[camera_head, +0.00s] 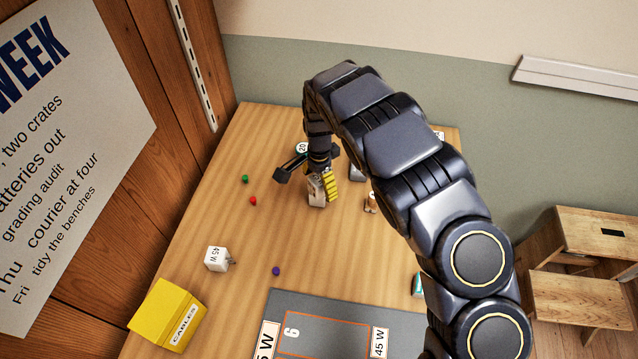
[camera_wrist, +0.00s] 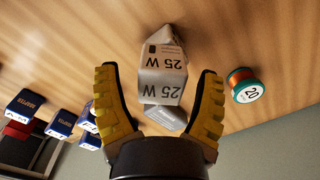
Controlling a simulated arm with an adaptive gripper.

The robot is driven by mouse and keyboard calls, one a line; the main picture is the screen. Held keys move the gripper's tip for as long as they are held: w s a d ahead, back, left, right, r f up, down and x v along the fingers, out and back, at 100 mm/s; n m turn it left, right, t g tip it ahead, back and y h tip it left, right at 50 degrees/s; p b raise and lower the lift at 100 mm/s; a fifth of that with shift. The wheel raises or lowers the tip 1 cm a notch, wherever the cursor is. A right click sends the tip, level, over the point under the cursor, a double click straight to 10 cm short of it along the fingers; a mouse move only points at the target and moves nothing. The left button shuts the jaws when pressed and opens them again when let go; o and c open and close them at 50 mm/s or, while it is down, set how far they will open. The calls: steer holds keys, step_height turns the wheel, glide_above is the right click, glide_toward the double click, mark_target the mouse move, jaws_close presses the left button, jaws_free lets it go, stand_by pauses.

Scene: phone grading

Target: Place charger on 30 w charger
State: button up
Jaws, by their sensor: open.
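A white charger marked 25 W (camera_wrist: 163,75) lies on the wooden table. In the wrist view it sits between the two yellow-padded fingers of my gripper (camera_wrist: 158,78), which are spread apart with a gap on each side. In the head view this charger (camera_head: 316,193) shows beside the yellow pad of my gripper (camera_head: 322,187), partly hidden by it. A second white charger marked 45 W (camera_head: 216,259) lies on the table at left. A grey mat (camera_head: 262,305) at the front has an orange-outlined area and labels, one reading 45 W. I see no 30 W marking.
A yellow CABLES box (camera_head: 168,315) stands at front left. Small green (camera_head: 245,179), red (camera_head: 253,200) and purple (camera_head: 276,271) pieces lie loose. A spool marked 20 (camera_wrist: 245,87) stands near the 25 W charger. Several blue ADAPTER boxes (camera_wrist: 62,123) are at left in the wrist view.

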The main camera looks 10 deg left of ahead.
mark_target(319, 179)
step_height(319, 179, up, 11)
steer(key=shift+r, duration=0.1)
steer(key=s+d+r+n+h, duration=0.1)
steer(key=s+d+r, duration=0.4)
steer(key=d+r, duration=0.15)
steer(key=s+d+r+n, duration=0.1)
steer(key=s+d+r, duration=0.45)
steer(key=d, duration=0.25)
steer(key=s+d+n, duration=0.2)
steer(key=s+n, duration=0.1)
steer(key=s, duration=0.8)
steer(key=s+d+r+n+g, duration=0.1)
steer(key=s+n, duration=0.3)
steer(key=s, duration=0.7)
steer(key=shift+d+g+y, duration=0.3)
steer(key=shift+d+y, duration=0.1)
steer(key=shift+d, duration=0.4)
steer(key=shift+s+a+f, duration=0.1)
steer(key=shift+s+a, duration=0.05)
